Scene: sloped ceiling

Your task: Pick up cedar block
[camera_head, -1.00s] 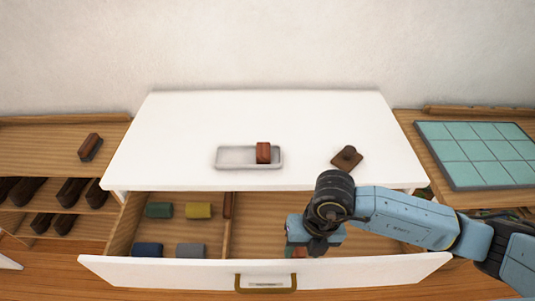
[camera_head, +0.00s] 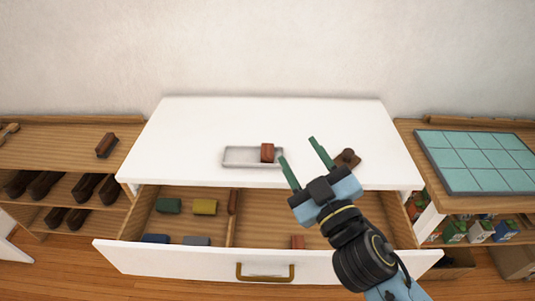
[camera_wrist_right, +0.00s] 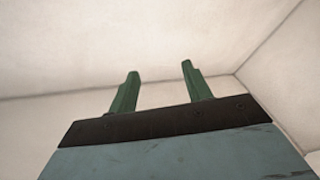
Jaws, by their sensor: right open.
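A reddish-brown block (camera_head: 267,153) stands in a shallow pale tray (camera_head: 238,156) on the white dresser top. Another small reddish block (camera_head: 298,242) lies in the right part of the open drawer. I cannot tell by look which is the cedar block. My right gripper (camera_head: 298,150) is open, its green fingers apart and pointing away from me, above the dresser's front and just right of the tray in the picture. In the right wrist view the right gripper (camera_wrist_right: 158,75) has nothing between its fingers, only pale wall or ceiling behind. My left gripper is out of view.
A dark brown object (camera_head: 347,158) lies right of my gripper. Shelves with brushes stand left; a teal tiled board (camera_head: 475,160) lies right. The dresser's back is clear.

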